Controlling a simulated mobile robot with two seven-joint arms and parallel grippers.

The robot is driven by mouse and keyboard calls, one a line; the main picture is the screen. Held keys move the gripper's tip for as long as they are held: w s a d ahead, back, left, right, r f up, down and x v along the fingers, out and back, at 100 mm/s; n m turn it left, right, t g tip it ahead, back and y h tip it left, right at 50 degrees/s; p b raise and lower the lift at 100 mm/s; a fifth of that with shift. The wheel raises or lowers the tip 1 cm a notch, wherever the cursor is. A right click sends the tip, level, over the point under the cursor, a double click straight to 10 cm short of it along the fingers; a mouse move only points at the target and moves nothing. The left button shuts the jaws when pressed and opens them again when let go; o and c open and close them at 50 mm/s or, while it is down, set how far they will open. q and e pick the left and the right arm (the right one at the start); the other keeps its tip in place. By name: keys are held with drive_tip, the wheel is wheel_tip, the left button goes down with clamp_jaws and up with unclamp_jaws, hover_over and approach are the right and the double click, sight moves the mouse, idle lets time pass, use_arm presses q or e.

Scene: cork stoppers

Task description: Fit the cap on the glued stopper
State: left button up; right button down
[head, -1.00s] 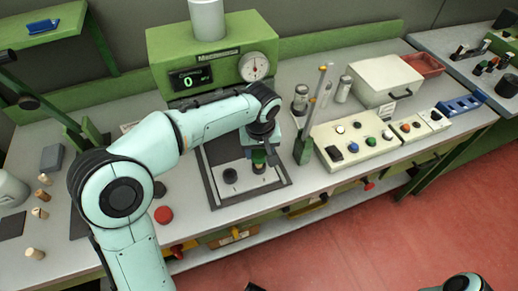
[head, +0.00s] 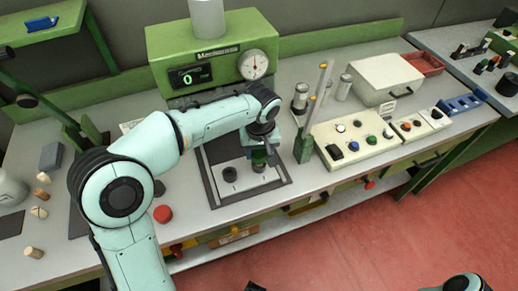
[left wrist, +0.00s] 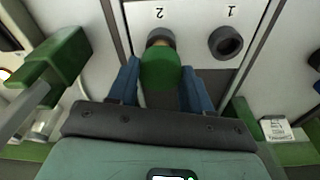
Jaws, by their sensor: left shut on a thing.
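My left gripper (left wrist: 158,85) is shut on the green cap (left wrist: 160,70), with one blue finger on each side of it. In the head view the left gripper (head: 260,147) and the cap stand over the white plate (head: 238,187). Beneath the cap, at the spot marked 2, a strip of the brownish cork stopper (left wrist: 160,37) shows inside a dark round holder. The cap hides most of the stopper, and I cannot tell whether they touch. My right gripper is out of view; only part of that arm shows at lower right.
An empty dark holder (left wrist: 226,43) stands at the spot marked 1. A green press with a dial (head: 215,62) rises behind. A green post (head: 304,145) and a button panel (head: 355,138) stand close on the right. Loose corks (head: 38,212) and a red button (head: 163,214) lie left.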

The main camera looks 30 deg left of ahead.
sight(260, 159)
use_arm(q)
drive_tip(key=shift+f+b, duration=0.55)
drive_tip(key=shift+f, duration=0.35)
idle(0.8)
drive_tip(key=o, duration=1.1)
drive_tip(key=shift+r, duration=0.1)
drive_tip(key=r, duration=0.4)
drive_tip(key=s+r+p, duration=0.1)
drive_tip(key=r, duration=0.3)
drive_tip(key=d+r+p, duration=0.1)
drive_tip(key=r, duration=0.4)
drive_tip(key=shift+s+d, duration=0.1)
drive_tip(key=shift+s, duration=0.2)
